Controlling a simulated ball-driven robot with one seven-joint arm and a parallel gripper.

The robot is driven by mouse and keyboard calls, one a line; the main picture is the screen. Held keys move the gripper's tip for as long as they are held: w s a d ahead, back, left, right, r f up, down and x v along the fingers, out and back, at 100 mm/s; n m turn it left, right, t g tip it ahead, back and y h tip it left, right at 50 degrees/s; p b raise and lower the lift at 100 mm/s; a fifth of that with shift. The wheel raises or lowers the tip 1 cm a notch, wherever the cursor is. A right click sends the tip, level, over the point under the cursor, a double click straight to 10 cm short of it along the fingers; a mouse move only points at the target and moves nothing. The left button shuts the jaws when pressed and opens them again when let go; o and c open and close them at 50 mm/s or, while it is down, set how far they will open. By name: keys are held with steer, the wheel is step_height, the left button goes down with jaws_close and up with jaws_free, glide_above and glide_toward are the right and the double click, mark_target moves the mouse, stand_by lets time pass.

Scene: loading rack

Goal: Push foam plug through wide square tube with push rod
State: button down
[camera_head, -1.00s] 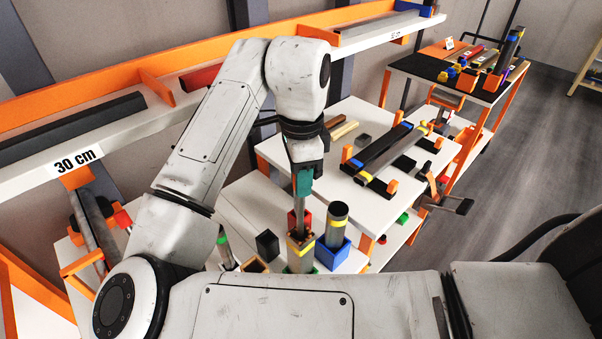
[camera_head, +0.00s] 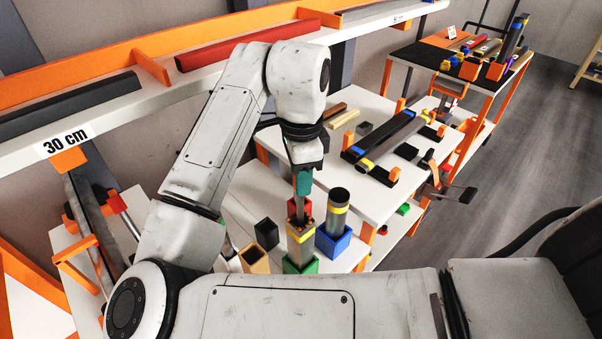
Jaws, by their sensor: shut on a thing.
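My gripper (camera_head: 304,167) is shut on the teal handle of the push rod (camera_head: 303,184). The rod hangs nearly upright, and its grey shaft runs down to the open top of the square tube (camera_head: 300,238). Its lower end is hidden, apparently inside the tube. The tube is tan-grey with a yellow band and stands upright in a green holder (camera_head: 300,265). The foam plug is not visible; I cannot tell where it is inside the tube.
A red holder (camera_head: 299,206), a black box (camera_head: 267,234) and an open tan box (camera_head: 255,260) are close by. A white table (camera_head: 375,190) with lying tubes is behind.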

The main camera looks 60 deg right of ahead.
steer(key=shift+f+b, duration=1.8)
steer(key=shift+f, duration=1)
step_height(320, 180, up, 35)
steer(key=p, duration=2)
steer(key=shift+f, duration=0.2)
stand_by(0.4)
stand_by(0.9)
